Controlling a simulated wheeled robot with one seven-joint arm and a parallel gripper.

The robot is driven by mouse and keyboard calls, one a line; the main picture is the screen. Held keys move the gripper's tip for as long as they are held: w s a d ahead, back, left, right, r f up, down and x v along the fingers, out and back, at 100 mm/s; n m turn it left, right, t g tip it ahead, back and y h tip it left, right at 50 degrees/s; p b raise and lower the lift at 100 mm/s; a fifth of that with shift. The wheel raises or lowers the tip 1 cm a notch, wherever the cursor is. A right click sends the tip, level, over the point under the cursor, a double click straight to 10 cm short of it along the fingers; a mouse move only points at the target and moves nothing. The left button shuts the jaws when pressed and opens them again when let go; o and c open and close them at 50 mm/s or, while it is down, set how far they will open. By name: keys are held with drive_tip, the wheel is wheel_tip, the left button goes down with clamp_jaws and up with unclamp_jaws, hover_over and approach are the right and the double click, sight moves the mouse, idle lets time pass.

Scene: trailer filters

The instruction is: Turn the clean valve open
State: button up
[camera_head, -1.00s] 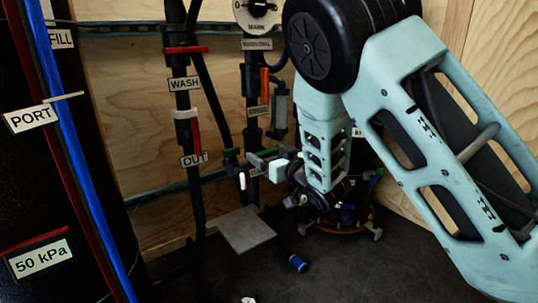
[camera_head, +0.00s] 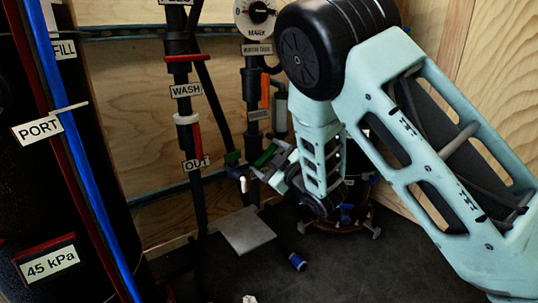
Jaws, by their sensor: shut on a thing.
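The valve with the green handle (camera_head: 265,155) sits low on the right-hand vertical pipe, and I take it to be the clean valve, though no label on it is readable. My gripper (camera_head: 268,163) is shut on this handle. The handle looks tilted, but my fingers hide part of it and most of the valve body. Another small green part (camera_head: 232,158) shows just to the left, at the lower end of a dark hose. My arm covers what lies behind and to the right.
A WASH valve with a red handle (camera_head: 186,57) and an OUT valve with a red lever (camera_head: 197,138) are on the left pipe. A dial (camera_head: 257,12) is above. The pressure sign (camera_head: 50,262) reads 45 kPa. A grey plate (camera_head: 246,231) and blue-ended cylinder (camera_head: 298,261) lie below.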

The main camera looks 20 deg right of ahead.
drive_tip(key=n+p, duration=0.2)
drive_tip(key=n, duration=0.3)
drive_tip(key=shift+f+n, duration=0.1)
drive_tip(key=shift+n, duration=0.2)
drive_tip(key=shift+s+f+n+p, duration=0.15)
drive_tip(key=shift+n+p, duration=0.75)
drive_tip(key=shift+n, duration=1.4)
drive_tip(key=o, duration=0.9)
drive_tip(key=shift+o, duration=0.2)
